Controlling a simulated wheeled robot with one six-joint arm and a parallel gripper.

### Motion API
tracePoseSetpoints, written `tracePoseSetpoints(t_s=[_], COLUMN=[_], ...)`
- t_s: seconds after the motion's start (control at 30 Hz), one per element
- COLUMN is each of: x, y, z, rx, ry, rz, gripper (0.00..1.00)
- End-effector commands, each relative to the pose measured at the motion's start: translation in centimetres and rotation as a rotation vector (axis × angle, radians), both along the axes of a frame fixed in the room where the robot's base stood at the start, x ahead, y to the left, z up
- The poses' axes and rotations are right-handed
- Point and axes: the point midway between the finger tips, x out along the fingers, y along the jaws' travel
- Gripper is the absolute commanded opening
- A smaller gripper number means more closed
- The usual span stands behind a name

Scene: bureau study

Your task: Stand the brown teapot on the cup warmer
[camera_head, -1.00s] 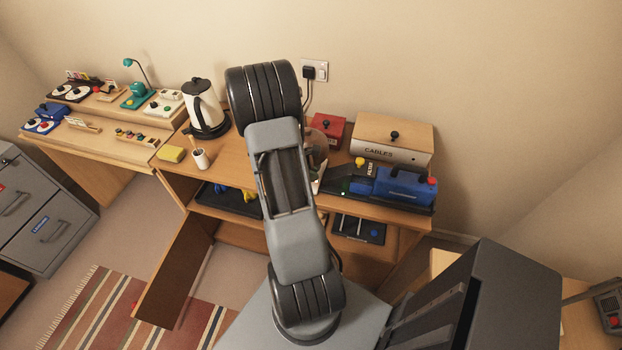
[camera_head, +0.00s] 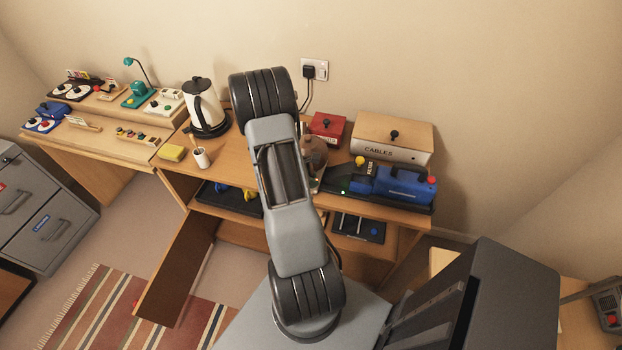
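The brown teapot (camera_head: 315,152) shows in the head view on the desk, just right of my arm. Its left part is hidden behind the arm. Under or beside it is a small light-edged thing with a green spot, mostly covered; I cannot tell whether this is the cup warmer. My gripper is hidden behind my own raised arm, so its fingers and any hold on the teapot do not show.
A red box (camera_head: 327,128) and the cables box (camera_head: 392,138) stand behind and right. A blue machine (camera_head: 405,186) on a black base is at the right. A kettle (camera_head: 205,107) and a white cup (camera_head: 201,158) stand left. An open door (camera_head: 178,268) hangs below.

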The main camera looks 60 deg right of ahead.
Motion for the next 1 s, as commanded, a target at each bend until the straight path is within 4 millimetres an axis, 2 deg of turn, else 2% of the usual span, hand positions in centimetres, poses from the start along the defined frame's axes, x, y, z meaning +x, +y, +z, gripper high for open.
tracePoseSetpoints(t_s=[0.03,0.13,0.5,1.0], x=[0.0,0.0,0.4,4.7], y=[0.0,0.0,0.3,4.9], z=[0.0,0.0,0.7,6.9], rx=[0.0,0.0,-0.002,-0.001], ry=[0.0,0.0,-0.001,-0.003], rz=[0.0,0.0,0.002,0.003], gripper=[0.3,0.39,0.39,0.39])
